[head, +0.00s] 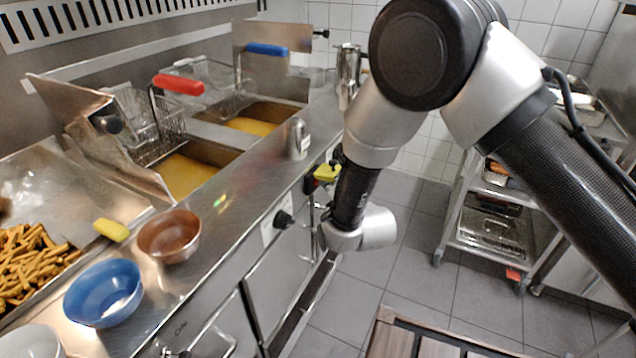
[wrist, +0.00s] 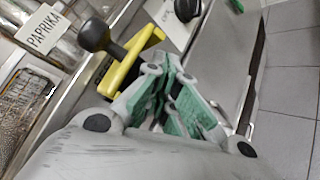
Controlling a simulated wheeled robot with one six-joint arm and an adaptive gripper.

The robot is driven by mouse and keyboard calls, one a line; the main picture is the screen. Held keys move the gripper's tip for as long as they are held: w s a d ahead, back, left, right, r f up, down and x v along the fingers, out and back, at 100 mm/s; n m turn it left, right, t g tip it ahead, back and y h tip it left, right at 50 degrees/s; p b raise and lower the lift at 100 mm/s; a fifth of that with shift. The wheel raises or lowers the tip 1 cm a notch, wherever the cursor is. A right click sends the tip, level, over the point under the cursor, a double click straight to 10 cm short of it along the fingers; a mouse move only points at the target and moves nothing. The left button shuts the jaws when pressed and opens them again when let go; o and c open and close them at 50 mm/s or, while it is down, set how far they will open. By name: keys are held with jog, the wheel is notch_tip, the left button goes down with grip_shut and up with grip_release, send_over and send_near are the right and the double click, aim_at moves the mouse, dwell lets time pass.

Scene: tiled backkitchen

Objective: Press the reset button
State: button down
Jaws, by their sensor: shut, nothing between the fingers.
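In the wrist view my gripper (wrist: 173,68) is shut and empty, its green-padded fingers drawn together at the tips. It is close to a yellow bracket-like part (wrist: 122,70) with a black ball-ended knob (wrist: 93,35); I cannot tell whether they touch. A black round knob (wrist: 187,8) sits on a white plate farther up. In the head view the yellow part (head: 327,172) shows on the counter front, beside my arm, and a black knob (head: 283,219) sits on a white panel to its lower left. My fingers cannot be made out there. I cannot identify a reset button for certain.
The steel counter (head: 232,205) carries a brown bowl (head: 170,236), a blue bowl (head: 103,293) and fryer baskets over oil. A wheeled rack (head: 485,235) stands at right. Tiled floor (head: 410,275) is open between. A PAPRIKA label (wrist: 43,29) shows in the wrist view.

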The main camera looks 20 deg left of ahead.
jog(key=shift+a+r, duration=0.2)
jog(key=shift+a, duration=0.65)
dwell(0.9)
jog(key=shift+s+d+f, duration=0.2)
jog(key=shift+s+d, duration=0.15)
jog(key=shift+d, duration=0.4)
jog(key=shift+s+d, duration=0.1)
jog(key=shift+d, duration=2.55)
